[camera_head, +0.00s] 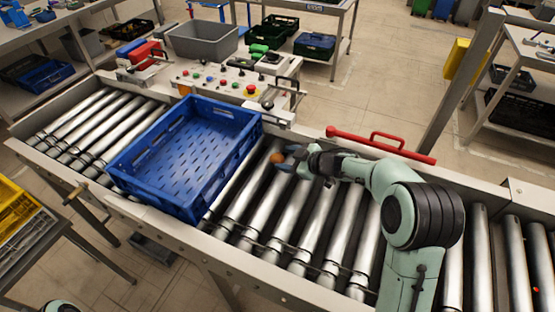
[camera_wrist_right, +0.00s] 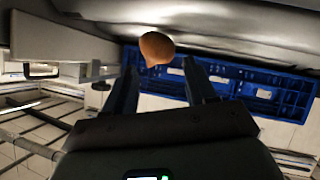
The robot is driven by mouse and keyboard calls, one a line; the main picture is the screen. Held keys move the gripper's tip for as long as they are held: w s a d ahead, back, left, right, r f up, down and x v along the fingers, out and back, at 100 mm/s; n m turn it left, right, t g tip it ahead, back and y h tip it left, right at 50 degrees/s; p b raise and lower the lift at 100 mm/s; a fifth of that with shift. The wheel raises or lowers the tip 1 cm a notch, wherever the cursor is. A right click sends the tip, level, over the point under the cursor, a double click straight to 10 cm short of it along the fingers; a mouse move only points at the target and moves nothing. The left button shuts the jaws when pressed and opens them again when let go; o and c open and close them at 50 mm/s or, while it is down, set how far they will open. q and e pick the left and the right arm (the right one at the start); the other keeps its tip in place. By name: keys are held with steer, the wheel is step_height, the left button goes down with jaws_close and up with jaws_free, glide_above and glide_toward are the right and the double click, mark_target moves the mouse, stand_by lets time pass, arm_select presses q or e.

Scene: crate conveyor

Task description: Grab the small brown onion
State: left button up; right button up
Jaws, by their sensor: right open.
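The small brown onion (camera_head: 277,157) is on the metal rollers, just right of the blue crate (camera_head: 196,210). My right gripper (camera_head: 287,163) points left toward the onion, close beside it. In the right wrist view, the onion (camera_wrist_right: 156,47) shows whole, in line with the gap between the two dark fingers and just past their tips. The right gripper (camera_wrist_right: 162,72) is open with nothing between its fingers. My left gripper is not in view.
The blue crate is empty and stands on the rollers (camera_head: 325,215). A red handle bar (camera_head: 380,143) runs along the far rail behind my right arm. A control panel with buttons (camera_head: 225,84) sits behind the crate. A yellow crate (camera_head: 18,215) is at the left.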

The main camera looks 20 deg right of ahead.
mark_target(279, 157)
steer(key=x, duration=0.3)
steer(key=shift+w+f, duration=0.1)
steer(key=shift+w, duration=0.15)
steer(key=c, duration=0.8)
steer(key=shift+c, duration=0.2)
